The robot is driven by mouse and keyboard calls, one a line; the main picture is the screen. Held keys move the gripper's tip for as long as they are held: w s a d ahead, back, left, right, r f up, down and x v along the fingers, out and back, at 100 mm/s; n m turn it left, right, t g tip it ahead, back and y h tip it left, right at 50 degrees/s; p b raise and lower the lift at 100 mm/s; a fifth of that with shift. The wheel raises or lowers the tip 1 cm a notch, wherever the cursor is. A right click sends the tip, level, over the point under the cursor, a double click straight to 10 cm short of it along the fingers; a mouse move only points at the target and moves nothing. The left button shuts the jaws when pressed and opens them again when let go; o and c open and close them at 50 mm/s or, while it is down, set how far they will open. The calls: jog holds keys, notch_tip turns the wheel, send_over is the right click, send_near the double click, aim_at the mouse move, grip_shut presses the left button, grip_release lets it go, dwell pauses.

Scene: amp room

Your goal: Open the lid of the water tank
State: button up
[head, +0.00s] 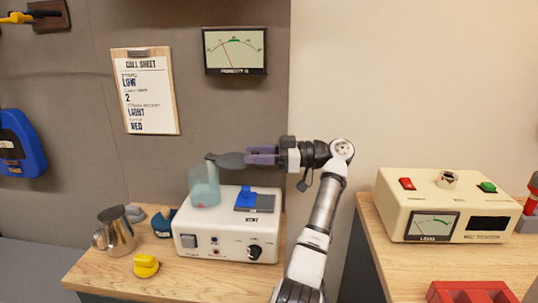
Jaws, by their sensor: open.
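The water tank (203,190) is a translucent teal container on the left of the top of a white machine (228,226). A dark grey, flat, rounded piece that looks like its lid (229,160) extends to the right from the tank's upper rim, above the machine's top. My gripper (250,156), with purple fingers, is level at the right end of this piece. The jaws are open. I cannot tell whether the fingers touch the lid or have it between them. The tank's inside is hard to make out.
A blue switch (244,197) and a grey plate (264,202) are on the machine's top, below my gripper. A metal jug (117,231) and a yellow knob-like piece (146,266) are on the wooden counter, left. A cream meter box (447,205) stands on another counter, right.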

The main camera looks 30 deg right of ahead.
jog(key=b+v, duration=0.1)
jog(key=v, duration=1)
jog(key=shift+s+d, duration=0.25)
jog(key=shift+d, duration=0.05)
